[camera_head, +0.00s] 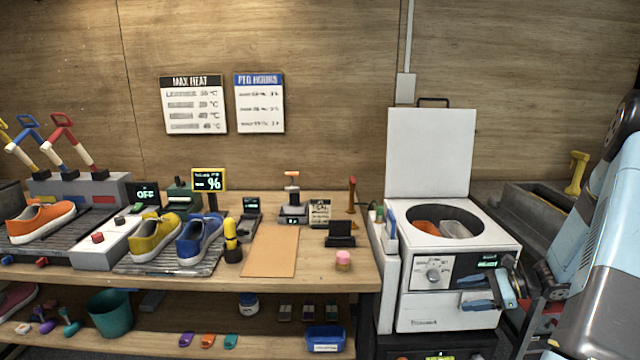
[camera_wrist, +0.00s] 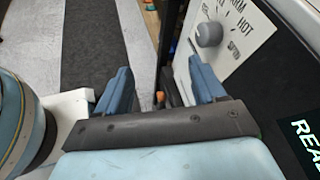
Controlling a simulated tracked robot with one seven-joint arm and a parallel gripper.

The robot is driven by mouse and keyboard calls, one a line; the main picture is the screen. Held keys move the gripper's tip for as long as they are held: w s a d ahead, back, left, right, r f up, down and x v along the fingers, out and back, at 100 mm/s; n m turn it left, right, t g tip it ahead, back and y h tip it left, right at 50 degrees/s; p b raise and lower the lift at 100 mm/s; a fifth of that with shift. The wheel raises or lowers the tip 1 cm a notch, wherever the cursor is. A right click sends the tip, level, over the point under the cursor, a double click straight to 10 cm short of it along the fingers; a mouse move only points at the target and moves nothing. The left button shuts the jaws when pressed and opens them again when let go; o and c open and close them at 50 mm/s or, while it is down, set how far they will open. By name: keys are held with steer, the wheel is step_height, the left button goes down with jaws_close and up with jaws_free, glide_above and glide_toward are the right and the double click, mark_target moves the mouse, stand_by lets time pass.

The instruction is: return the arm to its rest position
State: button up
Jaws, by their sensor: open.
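My gripper (camera_head: 482,292) is open and empty. It hangs in front of the white machine's front panel, to the right of its dial. In the wrist view the two blue fingers of my gripper (camera_wrist: 160,88) are spread apart with nothing between them. The white machine (camera_head: 420,312) stands with its lid (camera_head: 430,150) raised, and an orange thing and a pale thing show in its round opening. Its dial (camera_head: 433,275) also shows in the wrist view (camera_wrist: 209,33). My arm comes in from the right edge and hides part of the machine's right side.
The wooden bench (camera_head: 340,275) at left holds an orange shoe (camera_head: 40,222), a yellow shoe (camera_head: 155,238) and a blue shoe (camera_head: 200,238). A grey trough (camera_head: 535,215) with a yellow-handled tool (camera_head: 577,172) is behind my arm. Open floor (camera_wrist: 85,45) shows in the wrist view.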

steer(key=s+a+r+n+g+h, duration=0.2)
steer(key=s+a+r+n+h, duration=0.25)
steer(key=r, duration=0.45)
steer(key=s+a+r+n+g+h, duration=0.2)
steer(key=s+a+r+n, duration=0.3)
steer(key=a+r, duration=0.4)
steer(key=s+a+r+n+t+h, duration=0.2)
steer(key=s+r+n, duration=0.2)
steer(key=s+r, duration=0.2)
steer(key=s+a+r+n+t+h, duration=0.2)
steer(key=s+r+n+t+h, duration=0.1)
steer(key=s+r+n, duration=0.2)
steer(key=shift+s+r+h, duration=0.35)
steer(key=shift+s+r, duration=0.9)
steer(key=shift+s, duration=1.1)
